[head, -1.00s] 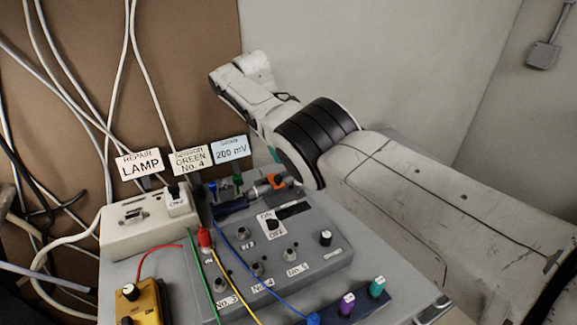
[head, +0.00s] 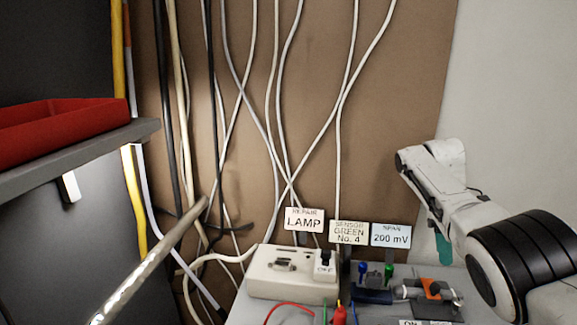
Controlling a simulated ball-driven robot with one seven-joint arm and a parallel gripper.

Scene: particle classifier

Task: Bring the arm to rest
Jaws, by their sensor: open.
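My arm (head: 500,235) enters the head view from the lower right, white with a black ribbed joint. It is bent, and its pale upper link (head: 430,175) stands in front of the wall, right of the labels. A teal piece (head: 441,243) shows just below that link; I cannot tell what it belongs to. My gripper's fingers cannot be made out, so what they are near is hidden. The grey instrument panel (head: 245,312) lies below the arm, mostly cut off by the bottom edge.
A beige switch box (head: 290,272) stands at the panel's back left, near the LAMP (head: 304,220), SENSOR GREEN (head: 349,233) and SPAN (head: 391,234) labels. Cables hang on the brown board. A grey shelf (head: 85,158) with a red tray (head: 60,130) juts in left. A metal rod (head: 150,265) slants at lower left.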

